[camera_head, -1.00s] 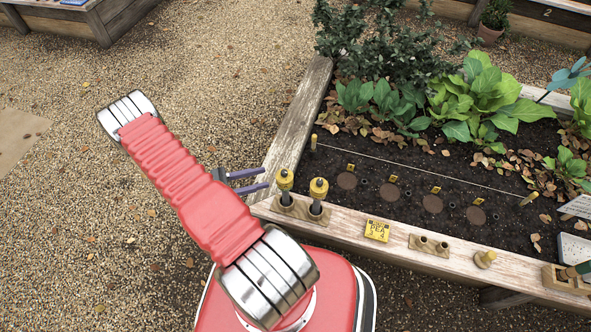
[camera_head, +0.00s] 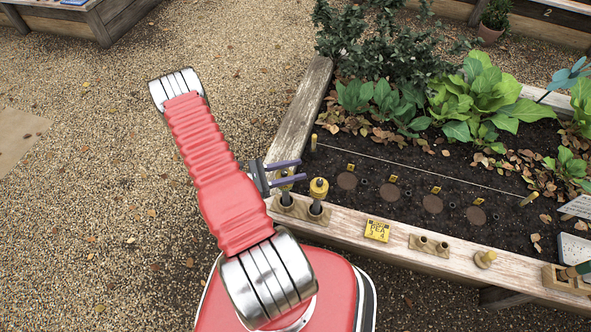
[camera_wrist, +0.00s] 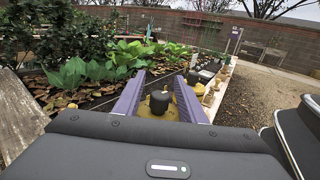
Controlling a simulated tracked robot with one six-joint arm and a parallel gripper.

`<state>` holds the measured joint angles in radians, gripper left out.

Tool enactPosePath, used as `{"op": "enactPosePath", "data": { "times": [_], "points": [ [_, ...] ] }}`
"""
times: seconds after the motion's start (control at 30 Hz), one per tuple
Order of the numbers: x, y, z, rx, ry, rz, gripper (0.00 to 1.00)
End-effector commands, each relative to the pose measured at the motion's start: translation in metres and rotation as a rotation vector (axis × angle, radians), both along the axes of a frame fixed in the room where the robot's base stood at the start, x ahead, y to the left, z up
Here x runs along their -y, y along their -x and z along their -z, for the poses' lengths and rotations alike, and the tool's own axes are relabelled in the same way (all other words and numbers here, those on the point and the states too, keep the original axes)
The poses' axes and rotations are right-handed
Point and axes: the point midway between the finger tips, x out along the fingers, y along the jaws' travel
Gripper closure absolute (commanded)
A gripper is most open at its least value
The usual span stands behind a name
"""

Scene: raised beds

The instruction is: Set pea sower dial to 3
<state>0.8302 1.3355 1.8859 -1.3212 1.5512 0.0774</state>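My gripper (camera_head: 302,171) is open, its two purple fingers pointing right over the corner of the raised bed. Two yellow-topped sowers with dark lower parts stand in a wooden holder on the bed's front rim. The left sower (camera_head: 287,199) is partly hidden by my gripper; the right sower (camera_head: 319,190) stands clear. In the wrist view a yellow sower top with a dark knob (camera_wrist: 159,101) shows between the fingers (camera_wrist: 162,76), with no visible contact. A yellow card (camera_head: 377,230) reading "PEA", with small numbers, lies on the rim. No dial setting is readable.
The wooden rim (camera_head: 336,229) also carries a block with two holes (camera_head: 430,245), a small peg (camera_head: 485,259) and a wooden box (camera_head: 567,279). A string line crosses the soil above several round brown discs (camera_head: 433,204). Leafy plants (camera_head: 480,95) stand behind. Gravel lies open at left.

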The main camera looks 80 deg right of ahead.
Motion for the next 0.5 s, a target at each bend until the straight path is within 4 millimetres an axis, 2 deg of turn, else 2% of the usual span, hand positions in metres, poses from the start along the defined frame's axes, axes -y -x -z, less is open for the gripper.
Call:
{"op": "enactPosePath", "data": {
  "times": [0.37,0.5],
  "points": [
    [0.0021,0.0044,0.0000,0.000,0.000,0.000,0.63],
    [0.0021,0.0043,0.0000,0.000,0.000,0.000,0.72]
  ]
}}
